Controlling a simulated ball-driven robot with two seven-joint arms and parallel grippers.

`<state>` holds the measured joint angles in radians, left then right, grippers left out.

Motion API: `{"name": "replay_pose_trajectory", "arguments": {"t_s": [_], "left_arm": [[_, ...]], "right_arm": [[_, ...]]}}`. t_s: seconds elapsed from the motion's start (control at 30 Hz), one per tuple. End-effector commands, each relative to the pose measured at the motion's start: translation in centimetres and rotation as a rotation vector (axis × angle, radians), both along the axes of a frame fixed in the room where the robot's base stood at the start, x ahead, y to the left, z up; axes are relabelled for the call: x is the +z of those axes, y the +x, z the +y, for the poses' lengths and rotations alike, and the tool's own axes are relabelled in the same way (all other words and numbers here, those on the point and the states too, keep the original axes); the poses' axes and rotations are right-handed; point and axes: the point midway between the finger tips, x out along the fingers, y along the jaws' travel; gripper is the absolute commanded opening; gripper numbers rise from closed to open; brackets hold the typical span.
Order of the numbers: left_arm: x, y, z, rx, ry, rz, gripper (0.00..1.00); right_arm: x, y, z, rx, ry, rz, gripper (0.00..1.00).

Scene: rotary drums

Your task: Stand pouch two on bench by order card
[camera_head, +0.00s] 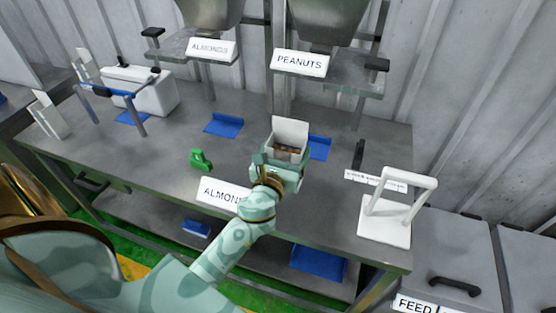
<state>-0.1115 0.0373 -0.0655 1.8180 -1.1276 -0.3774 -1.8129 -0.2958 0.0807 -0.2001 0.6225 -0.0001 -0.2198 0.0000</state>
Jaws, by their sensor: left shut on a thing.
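My left gripper (281,170) is shut on an open-topped white pouch (291,130) with brown contents showing inside. It holds the pouch upright over the middle of the grey bench (160,165). Whether the pouch base touches the bench is hidden by the gripper. A white card reading ALMONDS (220,192) is at the bench's front edge, partly covered by my arm. A narrow white strip with small text (362,177) lies at the right; I cannot tell which is the order card. My right gripper is not in view.
Hopper shelves labelled ALMONDS (211,49) and PEANUTS (300,63) overhang the back. Blue pieces (223,124) (320,147) and a green object (201,160) lie on the bench. A white frame stand (385,221) is at right, a white box machine (152,92) at left.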

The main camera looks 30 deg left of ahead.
Motion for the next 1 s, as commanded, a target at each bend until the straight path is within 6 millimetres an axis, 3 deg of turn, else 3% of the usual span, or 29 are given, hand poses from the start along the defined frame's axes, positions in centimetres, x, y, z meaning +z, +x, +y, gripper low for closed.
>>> {"name": "replay_pose_trajectory", "arguments": {"t_s": [0.2, 0.43, 0.7, 0.9, 1.0], "left_arm": [[-2.6, 2.9, 2.9, 0.001, -0.001, -0.001, 0.29], [-5.9, 4.7, 4.8, 0.001, -0.002, 0.0, 0.29], [-7.1, 5.6, 5.7, 0.0, -0.001, -0.002, 0.29], [-10.2, 5.9, 6.0, 0.001, -0.003, 0.001, 0.29], [-10.8, 5.9, 6.0, 0.0, -0.002, 0.001, 0.29]], "right_arm": [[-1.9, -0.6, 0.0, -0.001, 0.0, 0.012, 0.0], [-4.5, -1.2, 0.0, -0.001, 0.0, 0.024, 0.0], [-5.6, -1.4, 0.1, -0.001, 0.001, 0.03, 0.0], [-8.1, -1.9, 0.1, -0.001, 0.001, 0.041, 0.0], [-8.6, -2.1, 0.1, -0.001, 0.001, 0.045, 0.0]]}}
